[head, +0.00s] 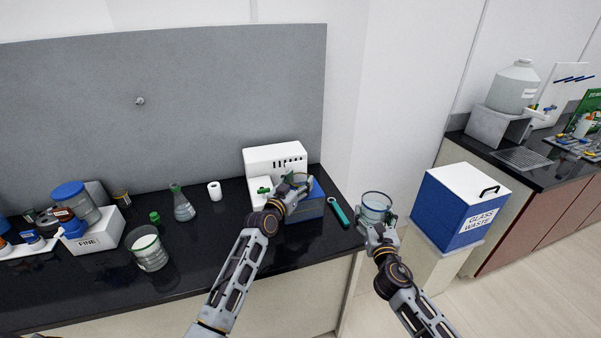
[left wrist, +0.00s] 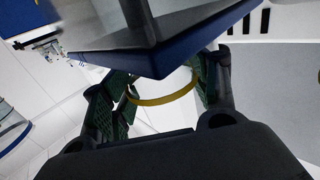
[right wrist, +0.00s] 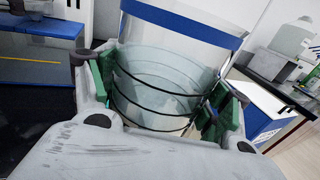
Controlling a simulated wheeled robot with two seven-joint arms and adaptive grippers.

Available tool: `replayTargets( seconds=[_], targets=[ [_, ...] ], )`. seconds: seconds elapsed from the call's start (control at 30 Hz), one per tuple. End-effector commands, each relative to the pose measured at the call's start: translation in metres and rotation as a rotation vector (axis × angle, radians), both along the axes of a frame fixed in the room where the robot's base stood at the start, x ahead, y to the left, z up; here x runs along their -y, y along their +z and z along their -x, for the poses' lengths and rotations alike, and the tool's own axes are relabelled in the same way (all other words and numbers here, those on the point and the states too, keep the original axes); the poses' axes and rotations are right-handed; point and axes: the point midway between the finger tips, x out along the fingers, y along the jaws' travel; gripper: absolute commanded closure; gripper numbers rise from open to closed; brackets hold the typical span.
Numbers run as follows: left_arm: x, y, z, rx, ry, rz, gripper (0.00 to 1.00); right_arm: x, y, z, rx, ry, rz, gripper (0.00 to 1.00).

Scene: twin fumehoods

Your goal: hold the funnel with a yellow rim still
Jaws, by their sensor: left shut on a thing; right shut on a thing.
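The funnel with a yellow rim shows in the left wrist view as a thin yellow arc (left wrist: 165,99) between the green finger pads. My left gripper (left wrist: 162,88) is shut on it. The rest of the funnel is hard to make out. In the head view my left gripper (head: 297,183) is in front of the white and blue device, which shows as a dark blue block close above the rim in the left wrist view. My right gripper (right wrist: 163,92) is shut on a clear glass beaker (right wrist: 160,75), upright in the head view (head: 376,203), beyond the bench's right end.
The white and blue device (head: 275,155) stands at the bench's right end, with a teal-handled tool (head: 339,212) beside it. A flask (head: 182,207), white roll (head: 214,191) and green-rimmed beaker (head: 148,252) stand leftward. A blue glass waste box (head: 450,207) is right of my right gripper.

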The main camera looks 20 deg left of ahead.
Motion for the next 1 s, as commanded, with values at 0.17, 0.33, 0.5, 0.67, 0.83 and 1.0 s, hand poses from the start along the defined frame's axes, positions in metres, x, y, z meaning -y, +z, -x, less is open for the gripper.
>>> replayTargets(
  seconds=[0.17, 0.33, 0.5, 0.67, 0.83, 1.0],
  targets=[
    [0.000, 0.000, 0.000, 0.000, 0.000, 0.000, 0.54, -0.021, 0.013, -0.013, 0.006, 0.033, -0.001, 0.69],
    [0.000, 0.000, 0.000, 0.000, 0.000, 0.000, 0.54, -0.041, 0.022, -0.024, 0.006, 0.065, -0.002, 0.69],
    [0.000, 0.000, 0.000, 0.000, 0.000, 0.000, 0.54, -0.061, 0.032, -0.035, 0.006, 0.095, -0.001, 0.69],
    [0.000, 0.000, 0.000, 0.000, 0.000, 0.000, 0.54, -0.079, 0.043, -0.045, 0.006, 0.123, -0.001, 0.69],
    [0.000, 0.000, 0.000, 0.000, 0.000, 0.000, 0.54, -0.096, 0.054, -0.055, 0.005, 0.150, 0.000, 0.69],
    [0.000, 0.000, 0.000, 0.000, 0.000, 0.000, 0.54, -0.114, 0.067, -0.065, 0.006, 0.178, -0.001, 0.69]
  ],
)
